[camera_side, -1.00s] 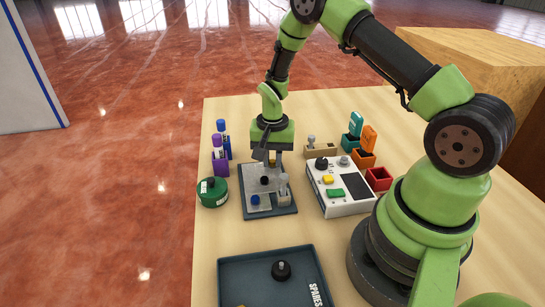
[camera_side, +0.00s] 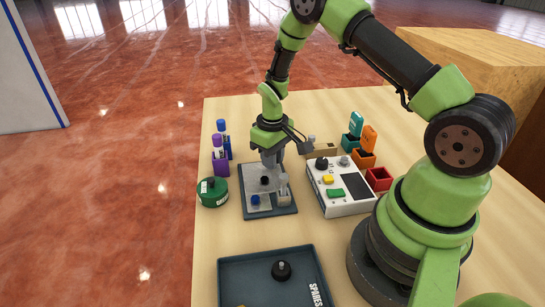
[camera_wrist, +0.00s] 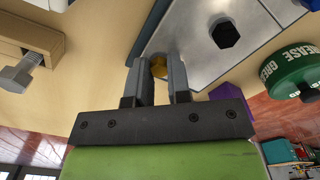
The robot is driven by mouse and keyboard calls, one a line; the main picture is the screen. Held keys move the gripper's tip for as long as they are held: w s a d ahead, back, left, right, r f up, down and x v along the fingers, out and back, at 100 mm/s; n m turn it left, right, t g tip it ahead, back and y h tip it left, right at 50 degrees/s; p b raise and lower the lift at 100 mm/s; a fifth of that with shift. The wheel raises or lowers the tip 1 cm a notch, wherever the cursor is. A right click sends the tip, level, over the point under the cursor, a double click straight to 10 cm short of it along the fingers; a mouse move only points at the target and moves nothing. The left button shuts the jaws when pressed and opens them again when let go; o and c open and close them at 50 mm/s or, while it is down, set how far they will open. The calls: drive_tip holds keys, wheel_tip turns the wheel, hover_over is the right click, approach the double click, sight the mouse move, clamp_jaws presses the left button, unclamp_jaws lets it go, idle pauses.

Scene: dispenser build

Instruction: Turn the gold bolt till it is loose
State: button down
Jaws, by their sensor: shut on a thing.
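The gold bolt (camera_wrist: 158,66) sits near the edge of the grey metal plate and shows between my finger tips in the wrist view. My gripper (camera_wrist: 160,78) is shut on it, one finger on each side. In the side view my gripper (camera_side: 271,160) points down at the far end of the plate (camera_side: 256,184), and the bolt is hidden there. A black bolt (camera_wrist: 226,34) stands on the same plate, apart from my fingers; it also shows in the side view (camera_side: 264,180). A blue bolt (camera_side: 255,199) is at the plate's near end.
A green grease tin (camera_side: 213,191) stands left of the plate, with a purple pen holder (camera_side: 220,167) behind it. A white control box (camera_side: 340,190) is to the right. A dark spares tray (camera_side: 235,272) lies in front. A wooden block (camera_side: 325,150) holds a grey bolt.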

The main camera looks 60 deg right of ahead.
drive_tip(key=n, duration=0.4)
drive_tip(key=shift+n, duration=0.3)
drive_tip(key=shift+s+n, duration=0.1)
drive_tip(key=shift+n, duration=2.1)
drive_tip(key=c, duration=1.1)
unclamp_jaws()
drive_tip(key=shift+o, duration=0.2)
drive_tip(key=shift+r, duration=0.15)
wheel_tip(320, 180, up, 10)
